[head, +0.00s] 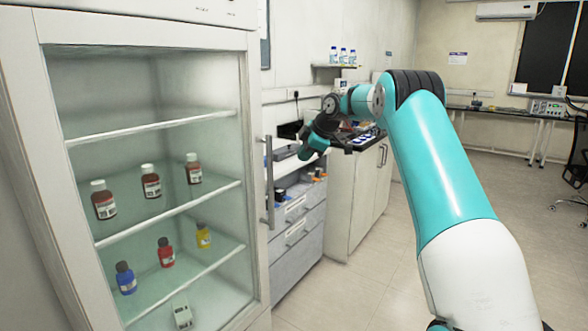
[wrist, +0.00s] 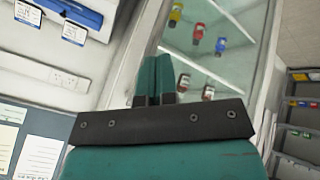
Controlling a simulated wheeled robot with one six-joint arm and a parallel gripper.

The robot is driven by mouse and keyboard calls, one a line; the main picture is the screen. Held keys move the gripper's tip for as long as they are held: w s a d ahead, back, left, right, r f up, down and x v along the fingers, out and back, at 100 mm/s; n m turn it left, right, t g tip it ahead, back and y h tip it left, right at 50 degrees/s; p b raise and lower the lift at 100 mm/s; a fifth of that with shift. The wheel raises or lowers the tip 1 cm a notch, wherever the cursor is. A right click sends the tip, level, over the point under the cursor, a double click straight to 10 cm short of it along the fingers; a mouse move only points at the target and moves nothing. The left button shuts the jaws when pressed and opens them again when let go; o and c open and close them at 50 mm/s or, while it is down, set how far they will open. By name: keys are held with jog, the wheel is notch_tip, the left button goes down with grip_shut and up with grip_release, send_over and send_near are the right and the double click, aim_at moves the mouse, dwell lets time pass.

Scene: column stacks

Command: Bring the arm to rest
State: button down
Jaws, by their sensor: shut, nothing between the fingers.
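My gripper (head: 306,148) is at the end of my teal and white arm, raised in front of the counter and just right of the glass cabinet. In the wrist view my gripper (wrist: 155,75) shows two teal fingers side by side, closed together with nothing between them. The arm is bent, with its elbow high in the right half of the head view. The gripper appears apart from the cabinet, though its exact distance from the door handle (head: 269,185) is hard to tell.
A glass-fronted cabinet (head: 245,22) on the left holds several bottles, such as a red one (head: 166,253). A drawer unit (head: 298,231) and a white counter cabinet (head: 352,210) stand beyond it. A wall shelf (head: 336,66) holds bottles. Open floor (head: 375,290) lies in front.

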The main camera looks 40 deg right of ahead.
jog(key=s+a+r+m+g+y, duration=0.15)
jog(key=s+a, duration=0.25)
jog(key=a, duration=0.5)
jog(key=s+a+r, duration=0.2)
jog(key=s+a, duration=0.2)
jog(key=a, duration=0.4)
jog(key=s+a+r+m+g+y, duration=0.1)
jog(key=s+a, duration=0.3)
jog(key=a, duration=0.5)
jog(key=s+a+f+m+g, duration=0.1)
jog(key=s+a, duration=0.5)
jog(key=s, duration=0.2)
jog(key=s+a+g, duration=0.1)
jog(key=s+a, duration=0.4)
jog(key=s, duration=0.3)
jog(key=s+a+f+m+g, duration=0.1)
jog(key=s+f, duration=0.3)
jog(key=s, duration=1)
jog(key=shift+s+a+f+m+g, duration=0.2)
jog(key=shift+a+m+g, duration=0.15)
jog(key=shift+a+g, duration=0.25)
jog(key=shift+h, duration=0.25)
